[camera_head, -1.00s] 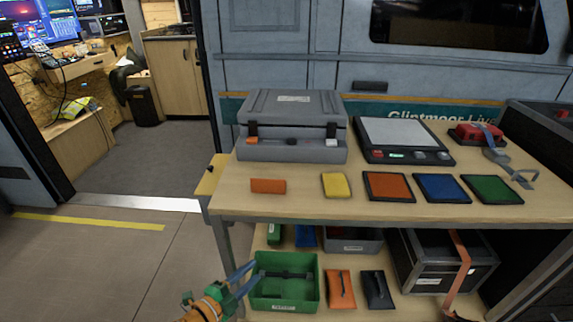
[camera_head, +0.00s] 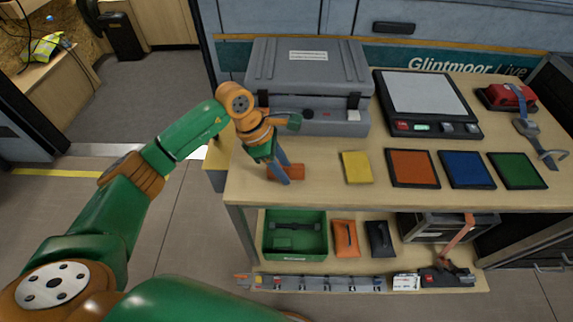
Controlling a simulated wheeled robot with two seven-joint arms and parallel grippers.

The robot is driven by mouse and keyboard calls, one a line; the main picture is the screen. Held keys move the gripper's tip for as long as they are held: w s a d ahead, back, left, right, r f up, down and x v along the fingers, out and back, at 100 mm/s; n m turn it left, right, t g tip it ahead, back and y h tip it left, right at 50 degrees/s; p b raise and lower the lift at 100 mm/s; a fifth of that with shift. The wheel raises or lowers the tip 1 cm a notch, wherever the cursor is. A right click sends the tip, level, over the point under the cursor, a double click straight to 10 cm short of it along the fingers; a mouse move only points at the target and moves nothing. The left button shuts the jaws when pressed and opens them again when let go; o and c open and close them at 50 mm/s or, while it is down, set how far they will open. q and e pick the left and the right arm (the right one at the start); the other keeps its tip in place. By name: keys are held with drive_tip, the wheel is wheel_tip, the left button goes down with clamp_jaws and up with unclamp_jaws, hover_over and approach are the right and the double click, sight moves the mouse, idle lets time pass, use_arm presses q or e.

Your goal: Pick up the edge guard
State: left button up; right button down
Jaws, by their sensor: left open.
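A small flat orange block (camera_head: 297,171), which I take for the edge guard, lies near the front left of the table (camera_head: 245,195). My left gripper (camera_head: 279,176) points down over it from behind. Its blue fingers are open and reach down at the block, covering its middle. I cannot tell whether they touch it. The block still rests on the tabletop. My right gripper is not in view.
A grey case (camera_head: 308,75) stands close behind the gripper. A yellow pad (camera_head: 357,167) lies just right, then orange (camera_head: 413,168), blue (camera_head: 467,169) and green (camera_head: 517,170) panels. A scale-like device (camera_head: 425,100) stands behind them. A green bin (camera_head: 295,235) sits on the shelf below.

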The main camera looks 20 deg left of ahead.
use_arm(q)
drive_tip(key=shift+w+d+f, duration=0.25)
drive_tip(key=shift+d+f, duration=0.05)
drive_tip(key=shift+f, duration=0.35)
clamp_jaws()
drive_tip(key=shift+r, duration=0.1)
